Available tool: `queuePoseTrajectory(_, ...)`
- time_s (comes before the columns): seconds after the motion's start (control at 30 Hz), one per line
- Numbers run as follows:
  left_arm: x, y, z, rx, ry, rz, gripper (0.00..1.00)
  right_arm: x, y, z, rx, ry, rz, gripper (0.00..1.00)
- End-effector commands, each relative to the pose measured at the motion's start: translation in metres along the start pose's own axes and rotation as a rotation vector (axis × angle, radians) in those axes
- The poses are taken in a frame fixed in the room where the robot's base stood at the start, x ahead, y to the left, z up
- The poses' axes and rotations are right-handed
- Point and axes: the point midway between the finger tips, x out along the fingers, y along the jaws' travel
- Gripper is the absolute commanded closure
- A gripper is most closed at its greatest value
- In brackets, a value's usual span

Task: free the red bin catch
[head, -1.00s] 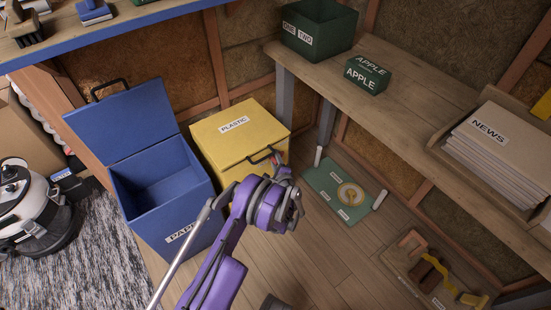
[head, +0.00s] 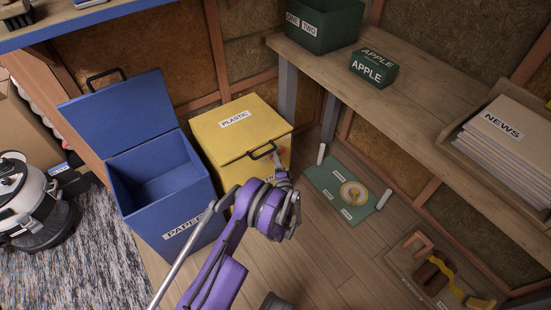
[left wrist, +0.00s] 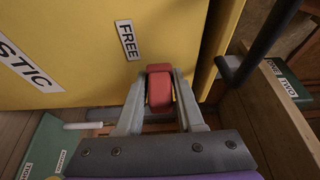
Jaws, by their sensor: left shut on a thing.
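The yellow bin (head: 240,133) labelled PLASTIC stands with its lid down and a black handle (head: 262,151) at its front edge. My left gripper (head: 281,160) reaches its front face from below; my purple arm covers part of the bin. In the left wrist view the red catch (left wrist: 159,88) sits between the two grey fingers of my left gripper (left wrist: 160,92), which are shut on it. A FREE label (left wrist: 128,40) is on the yellow face beside the catch. My right gripper is not in view.
An open blue bin (head: 160,185) labelled PAPER stands left of the yellow one. A green board (head: 345,188) lies on the floor to the right. A wooden bench (head: 420,105) holds a green APPLE box (head: 373,69) and a newspaper tray.

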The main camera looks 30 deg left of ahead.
Motion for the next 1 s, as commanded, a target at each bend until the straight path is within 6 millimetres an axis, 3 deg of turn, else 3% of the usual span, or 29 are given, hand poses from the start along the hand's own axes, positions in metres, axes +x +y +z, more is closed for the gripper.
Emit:
queuePoseTrajectory(0.27, 0.000, 0.000, -0.001, -0.003, 0.001, 0.000, 1.00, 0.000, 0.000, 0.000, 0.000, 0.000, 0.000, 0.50)
queuePoseTrajectory(0.3, 0.000, 0.000, -0.001, -0.003, 0.001, 0.000, 0.61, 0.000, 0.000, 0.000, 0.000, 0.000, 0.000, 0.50)
queuePoseTrajectory(0.47, 0.000, 0.000, -0.001, -0.002, 0.001, 0.000, 0.32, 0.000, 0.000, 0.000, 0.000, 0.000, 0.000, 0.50)
queuePoseTrajectory(0.8, -0.003, 0.000, -0.001, -0.002, 0.001, 0.001, 0.32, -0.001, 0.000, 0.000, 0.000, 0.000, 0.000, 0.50)
queuePoseTrajectory(1.0, -0.030, -0.001, -0.001, -0.004, 0.003, 0.001, 0.32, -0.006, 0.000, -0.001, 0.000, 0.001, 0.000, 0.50)
